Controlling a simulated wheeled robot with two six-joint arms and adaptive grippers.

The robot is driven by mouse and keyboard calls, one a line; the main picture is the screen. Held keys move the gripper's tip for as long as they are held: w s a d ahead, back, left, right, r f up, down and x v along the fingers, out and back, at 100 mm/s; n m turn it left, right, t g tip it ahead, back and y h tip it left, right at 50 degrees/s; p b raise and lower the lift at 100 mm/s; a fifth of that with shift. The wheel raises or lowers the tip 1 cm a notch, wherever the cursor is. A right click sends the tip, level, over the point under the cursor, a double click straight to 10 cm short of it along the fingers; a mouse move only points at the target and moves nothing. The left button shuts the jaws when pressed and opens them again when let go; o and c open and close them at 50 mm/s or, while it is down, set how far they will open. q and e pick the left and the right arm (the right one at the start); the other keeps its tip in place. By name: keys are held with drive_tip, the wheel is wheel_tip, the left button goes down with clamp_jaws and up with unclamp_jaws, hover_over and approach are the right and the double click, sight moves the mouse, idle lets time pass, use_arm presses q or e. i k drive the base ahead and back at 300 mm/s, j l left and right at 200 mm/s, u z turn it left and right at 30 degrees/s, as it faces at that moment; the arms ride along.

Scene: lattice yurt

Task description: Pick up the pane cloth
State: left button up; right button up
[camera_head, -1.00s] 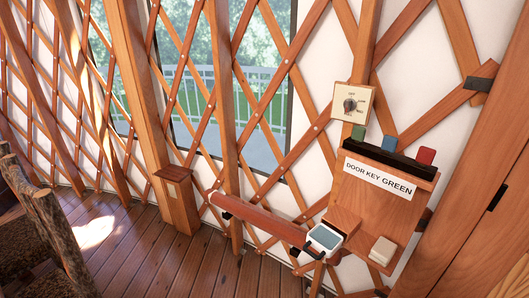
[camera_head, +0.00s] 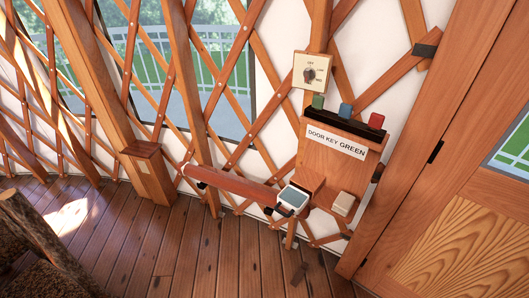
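I cannot make out a pane cloth in this view. A small cream block (camera_head: 343,204) sits on the lower ledge of a wooden wall panel (camera_head: 345,170); it looks solid, but it is too small to tell what it is. Neither of my grippers is in view.
The panel reads "DOOR KEY GREEN" and carries green (camera_head: 318,102), blue (camera_head: 345,110) and red (camera_head: 376,120) pieces. A dial (camera_head: 310,75) is above. A screened device (camera_head: 293,197) ends a reddish bar (camera_head: 230,183).

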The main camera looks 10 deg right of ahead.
sight(344, 203)
drive_tip(key=z, duration=1.15)
